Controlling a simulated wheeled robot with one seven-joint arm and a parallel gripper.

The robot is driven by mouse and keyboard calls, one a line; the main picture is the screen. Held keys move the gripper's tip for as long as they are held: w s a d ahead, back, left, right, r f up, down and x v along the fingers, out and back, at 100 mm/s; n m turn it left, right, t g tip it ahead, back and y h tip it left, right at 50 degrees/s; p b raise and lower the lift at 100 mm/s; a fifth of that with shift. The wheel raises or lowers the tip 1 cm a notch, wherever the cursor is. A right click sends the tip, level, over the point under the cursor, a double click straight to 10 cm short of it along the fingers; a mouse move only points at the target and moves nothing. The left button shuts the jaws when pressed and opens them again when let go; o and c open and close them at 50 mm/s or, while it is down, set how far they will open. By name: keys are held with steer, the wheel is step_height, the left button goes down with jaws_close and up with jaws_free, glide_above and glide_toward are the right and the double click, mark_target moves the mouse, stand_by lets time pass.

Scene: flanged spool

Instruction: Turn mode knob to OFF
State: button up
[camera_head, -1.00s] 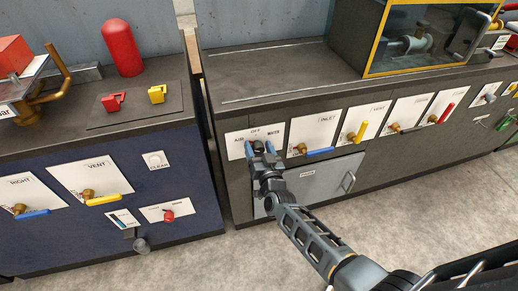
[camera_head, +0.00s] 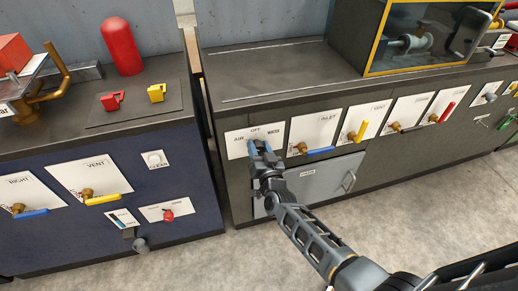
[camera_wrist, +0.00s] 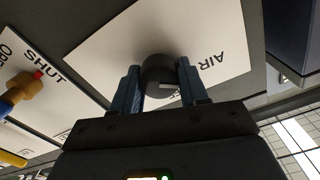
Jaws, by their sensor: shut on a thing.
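The mode knob (camera_wrist: 158,70) is a dark round knob on a white panel (camera_head: 236,141) lettered AIR, OFF and WATER. In the wrist view one blue finger is on each side of it, and my gripper (camera_head: 259,148) is shut on it. A pale mark shows at the knob's lower edge in the wrist view; I cannot tell surely which label it points to. In the head view the fingers hide most of the knob. In the wrist view the AIR label (camera_wrist: 212,60) is upside down, and my gripper covers part of the panel.
The inlet panel (camera_head: 314,132) with a blue-handled valve (camera_head: 321,150) is just right of the knob panel. A grey drawer front with a handle (camera_head: 349,181) lies below. A dark blue cabinet (camera_head: 110,225) stands left across a narrow gap.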

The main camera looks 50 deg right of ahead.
steer(key=m+b, duration=0.3)
steer(key=m, duration=0.3)
steer(key=shift+f, duration=0.15)
steer(key=m+b, duration=0.2)
steer(key=m, duration=0.2)
steer(key=shift+s+d+m, duration=0.1)
steer(key=shift+d+m, duration=0.05)
steer(key=shift+m, duration=0.25)
steer(key=o, duration=1)
steer(key=shift+v, duration=3.9)
